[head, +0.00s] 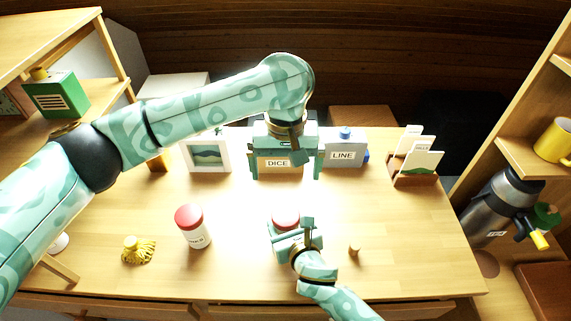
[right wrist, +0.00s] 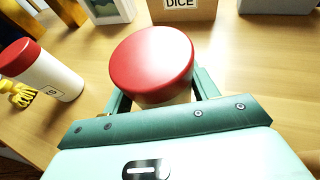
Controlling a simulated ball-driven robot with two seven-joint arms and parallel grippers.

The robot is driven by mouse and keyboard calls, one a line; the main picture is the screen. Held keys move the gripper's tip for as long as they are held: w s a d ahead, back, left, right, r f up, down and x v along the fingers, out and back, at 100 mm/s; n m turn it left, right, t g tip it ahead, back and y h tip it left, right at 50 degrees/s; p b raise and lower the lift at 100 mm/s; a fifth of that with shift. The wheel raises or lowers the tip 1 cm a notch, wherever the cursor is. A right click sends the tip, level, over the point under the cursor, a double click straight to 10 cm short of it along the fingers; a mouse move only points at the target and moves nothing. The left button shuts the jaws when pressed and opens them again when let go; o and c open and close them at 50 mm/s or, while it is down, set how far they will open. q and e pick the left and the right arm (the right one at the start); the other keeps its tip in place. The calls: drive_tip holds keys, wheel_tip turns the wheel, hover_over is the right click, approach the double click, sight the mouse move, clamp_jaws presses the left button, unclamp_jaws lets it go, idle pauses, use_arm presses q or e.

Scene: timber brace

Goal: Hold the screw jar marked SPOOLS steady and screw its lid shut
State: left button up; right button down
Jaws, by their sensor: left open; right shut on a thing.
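A white jar with a red lid (head: 285,217) is between the fingers of my right gripper (head: 287,231), which is shut on it. In the right wrist view its red lid (right wrist: 152,62) sits on top, with a little pale body showing below. Its label is hidden, and I cannot tell how tight the lid is. A second white jar with a red lid (head: 194,228) stands upright to the left, its label too small to read surely; it also shows in the right wrist view (right wrist: 48,76). My left gripper (head: 285,172) is open, fingers spread in front of the DICE box.
The DICE box (head: 278,163), LINE box (head: 343,155), a picture frame (head: 208,155) and a card holder (head: 414,175) line the table's back. A yellow brush (head: 138,250) lies front left. A small wooden piece (head: 354,249) stands right of my right gripper.

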use_arm(q)
drive_tip(key=shift+r, duration=0.4)
use_arm(e)
drive_tip(key=shift+c, duration=1.8)
unclamp_jaws()
use_arm(q)
drive_tip(key=shift+s+r+p, duration=0.15)
drive_tip(key=shift+r+p, duration=2.1)
drive_tip(key=shift+r, duration=0.45)
use_arm(e)
drive_tip(key=v, duration=1.6)
drive_tip(key=shift+s, duration=0.2)
drive_tip(key=shift+d, duration=0.1)
